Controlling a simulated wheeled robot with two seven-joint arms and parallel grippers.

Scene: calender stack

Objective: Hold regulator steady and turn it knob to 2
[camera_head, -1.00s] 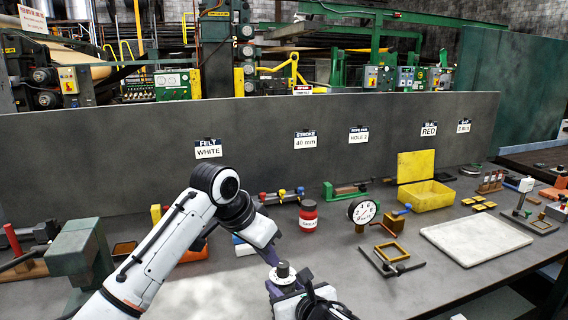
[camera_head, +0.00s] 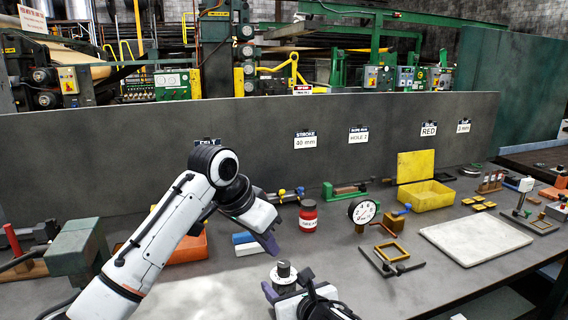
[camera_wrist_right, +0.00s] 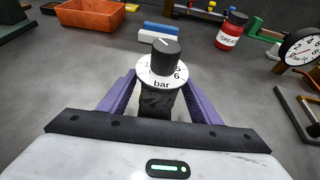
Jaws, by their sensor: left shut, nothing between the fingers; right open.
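The regulator (camera_head: 284,277) stands on the bench, with a black knob (camera_wrist_right: 166,52) on a white dial marked "bar"; the numerals 5 and 6 show on the dial's right in the right wrist view. A white line marks the knob's top. My right gripper (camera_wrist_right: 160,92) has its purple fingers on either side of the regulator's dark body, below the dial; it also shows in the head view (camera_head: 283,293). Whether the fingers touch the body is hard to tell. My left gripper (camera_head: 272,246) is shut and empty, above and left of the knob, apart from it.
A red grease jar (camera_head: 308,216) and blue-and-white blocks (camera_head: 246,243) stand behind the regulator. A round gauge (camera_head: 363,210), a yellow bin (camera_head: 426,195) and a pale tray (camera_head: 476,240) lie to the right. An orange bin (camera_wrist_right: 90,14) is at the back left.

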